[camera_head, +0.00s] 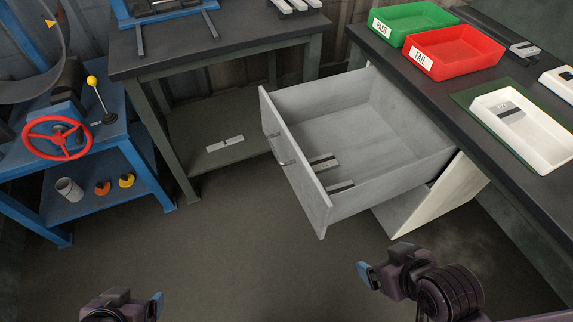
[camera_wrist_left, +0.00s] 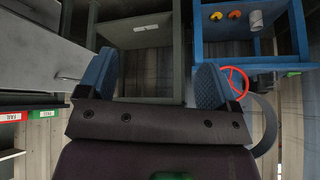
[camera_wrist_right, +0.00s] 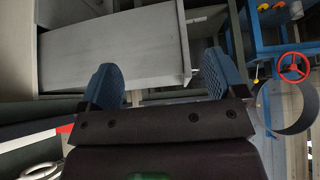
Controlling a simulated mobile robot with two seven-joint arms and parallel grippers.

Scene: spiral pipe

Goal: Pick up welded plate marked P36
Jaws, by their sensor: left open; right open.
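Several small pale metal plates are in the head view, and no P36 marking is readable on any of them. Two plates, one nearer the back (camera_head: 323,162) and one nearer the front (camera_head: 340,187), lie in the open grey drawer (camera_head: 322,212). One plate (camera_head: 225,143) lies on the lower shelf of the dark table, and another (camera_head: 511,112) lies in the white tray (camera_head: 545,146). My left gripper (camera_wrist_left: 156,82) is open and empty, at the bottom left of the head view. My right gripper (camera_wrist_right: 161,80) is open and empty, in front of the drawer and apart from it.
A green bin (camera_head: 412,20) marked PASS and a red bin (camera_head: 455,54) marked FAIL stand on the right bench. A blue cart (camera_head: 100,207) with a red wheel (camera_head: 57,138) stands at left. The floor (camera_head: 215,255) before the drawer is clear.

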